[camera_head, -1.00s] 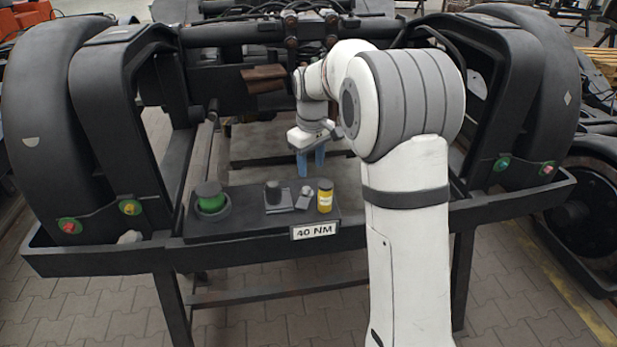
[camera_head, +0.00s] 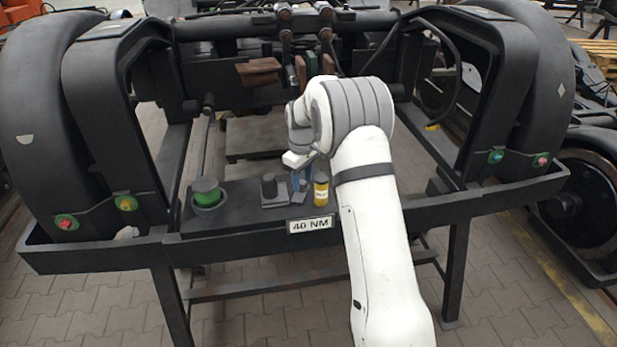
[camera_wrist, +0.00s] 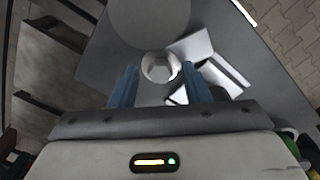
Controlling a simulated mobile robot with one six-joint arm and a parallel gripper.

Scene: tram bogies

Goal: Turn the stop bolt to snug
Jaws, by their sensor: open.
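My gripper (camera_head: 299,186) has two blue fingers. In the head view it is low over the tray, between a dark knob on a block (camera_head: 270,190) and a yellow bottle (camera_head: 321,193). In the wrist view my gripper (camera_wrist: 160,78) is open, its fingers apart on either side of a pale round piece with a hexagonal outline (camera_wrist: 159,67). This may be the stop bolt's head; I cannot tell whether the fingers touch it. In the head view this piece is hidden or too small to make out at my fingers.
A tray (camera_head: 235,217) on the front beam carries a green cylinder (camera_head: 206,190) in a dark ring and a 40 NM sign (camera_head: 311,225). Large dark wheel covers stand left (camera_head: 45,125) and right (camera_head: 530,100). A grey angled bracket (camera_wrist: 222,75) lies right of the fingers.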

